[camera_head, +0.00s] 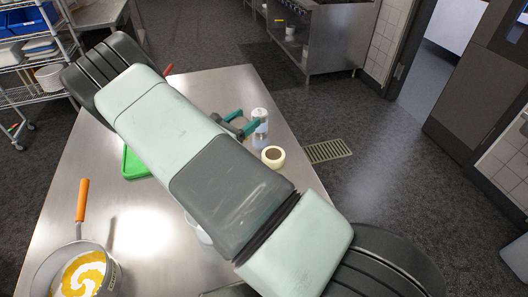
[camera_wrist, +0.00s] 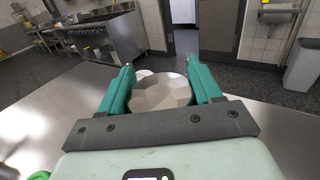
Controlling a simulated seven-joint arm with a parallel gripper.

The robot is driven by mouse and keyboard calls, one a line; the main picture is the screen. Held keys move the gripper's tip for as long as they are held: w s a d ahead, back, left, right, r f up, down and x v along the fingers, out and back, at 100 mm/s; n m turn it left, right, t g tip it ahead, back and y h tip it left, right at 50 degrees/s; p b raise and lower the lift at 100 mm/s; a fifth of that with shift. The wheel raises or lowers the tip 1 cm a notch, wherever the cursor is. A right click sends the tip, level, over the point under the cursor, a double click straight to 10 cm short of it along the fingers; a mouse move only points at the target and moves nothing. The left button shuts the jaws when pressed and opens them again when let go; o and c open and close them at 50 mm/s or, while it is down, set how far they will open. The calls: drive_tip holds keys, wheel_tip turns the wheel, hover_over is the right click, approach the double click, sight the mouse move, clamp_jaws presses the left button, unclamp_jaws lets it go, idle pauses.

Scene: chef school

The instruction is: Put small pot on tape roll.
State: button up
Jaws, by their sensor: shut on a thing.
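My gripper (camera_head: 246,119) has teal fingers and is over the far right part of the metal table. In the wrist view, my gripper (camera_wrist: 159,66) is shut on a pale grey, faceted round thing, which I take to be the small pot (camera_wrist: 160,95). The fingers press on its left and right sides. The tape roll (camera_head: 273,156), a cream ring with a brown middle, lies on the table near the right edge, just nearer than my gripper. I cannot make out the tape roll in the wrist view.
A green tray (camera_head: 133,165) is left of my arm. A pan (camera_head: 105,275) with an orange handle is at the near left. A white bowl (camera_head: 197,229) is partly hidden under my arm. The table's left middle is clear.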

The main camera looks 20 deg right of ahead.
drive_tip(key=s+d+r+m+g+h, duration=0.2)
drive_tip(key=d+g, duration=0.1)
drive_tip(key=d, duration=0.7)
hover_over(278, 151)
wheel_tip(278, 151, down, 6)
drive_tip(key=shift+r, duration=0.15)
drive_tip(key=shift+a+f, duration=0.1)
drive_tip(key=shift+f, duration=2.15)
drive_tip(key=shift+f, duration=0.1)
drive_tip(key=o, duration=1.2)
drive_tip(key=shift+c, duration=0.2)
